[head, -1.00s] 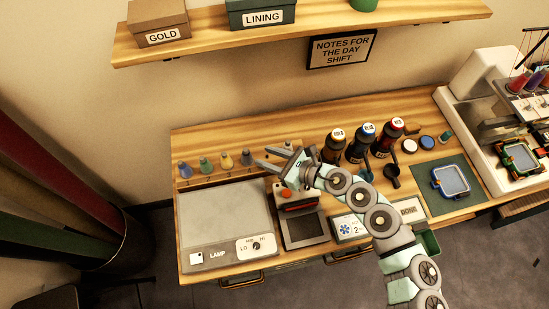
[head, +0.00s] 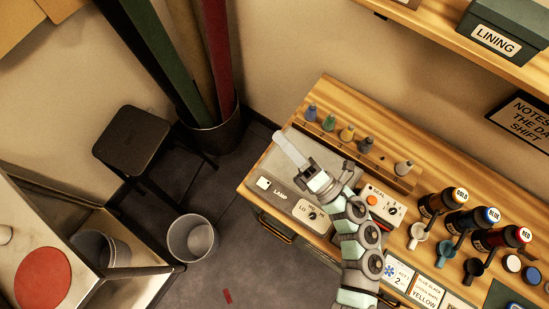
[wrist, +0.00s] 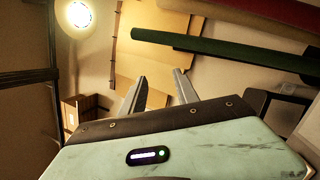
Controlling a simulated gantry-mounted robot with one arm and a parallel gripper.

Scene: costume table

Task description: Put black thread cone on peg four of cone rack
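The cone rack (head: 376,171) is a wooden strip along the back of the table. Blue (head: 311,112), green (head: 329,122) and yellow (head: 347,133) cones stand on it from the left. A dark grey to black thread cone (head: 366,145) stands upright at the fourth position from the left. To its right is a bare-looking peg (head: 383,158), then a pale grey cone (head: 404,168). My gripper (head: 290,150) is over the light box, left of and in front of the rack. In the wrist view its fingers (wrist: 158,90) are apart with nothing between them.
The lamp light box (head: 285,192) and the seal machine (head: 381,204) lie in front of the rack. Gold (head: 442,203), blue and red bottles stand to the right. A stool (head: 140,140) and bins are on the floor at left. A shelf (head: 455,45) hangs above.

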